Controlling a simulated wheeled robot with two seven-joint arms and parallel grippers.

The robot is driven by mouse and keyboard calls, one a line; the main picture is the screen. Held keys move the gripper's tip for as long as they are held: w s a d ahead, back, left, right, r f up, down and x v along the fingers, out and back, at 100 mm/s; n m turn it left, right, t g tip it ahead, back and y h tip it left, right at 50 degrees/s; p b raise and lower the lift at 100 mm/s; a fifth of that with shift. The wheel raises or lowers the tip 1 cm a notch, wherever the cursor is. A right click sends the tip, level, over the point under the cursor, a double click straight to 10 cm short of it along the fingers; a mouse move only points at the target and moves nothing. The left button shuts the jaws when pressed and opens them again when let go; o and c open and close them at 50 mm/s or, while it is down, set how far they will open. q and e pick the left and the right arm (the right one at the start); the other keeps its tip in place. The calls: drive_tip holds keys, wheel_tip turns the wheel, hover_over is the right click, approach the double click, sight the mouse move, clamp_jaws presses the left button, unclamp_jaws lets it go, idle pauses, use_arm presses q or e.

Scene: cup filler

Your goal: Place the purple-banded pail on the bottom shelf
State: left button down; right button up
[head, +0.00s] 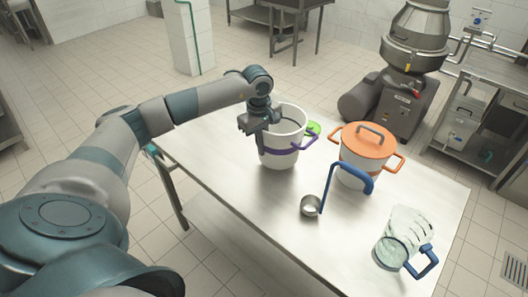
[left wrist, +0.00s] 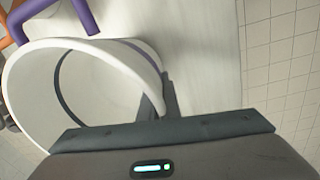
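The purple-banded pail (head: 283,152) is white with a purple band and a purple handle. It stands upright at the far left part of the steel table, apparently on its top. In the left wrist view, the pail (left wrist: 95,62) shows its open mouth and empty-looking inside. My left gripper (head: 262,126) is at the pail's left rim. The left gripper's fingers (left wrist: 161,100) show close together, one on each side of the rim, and look shut on it. The bottom shelf (head: 222,222) shows partly under the table top. My right gripper is out of view.
A white pot with an orange lid (head: 368,140) stands right of the pail. A ladle with a blue handle (head: 325,190) is in front of it. A green item (head: 314,128) sits behind the pail.

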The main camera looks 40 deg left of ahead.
use_arm(q)
drive_tip(key=shift+f, duration=0.1)
drive_tip(key=shift+f+p, duration=0.75)
drive_tip(key=shift+f, duration=1.15)
drive_tip(key=shift+f, duration=0.15)
drive_tip(key=c, duration=2)
unclamp_jaws()
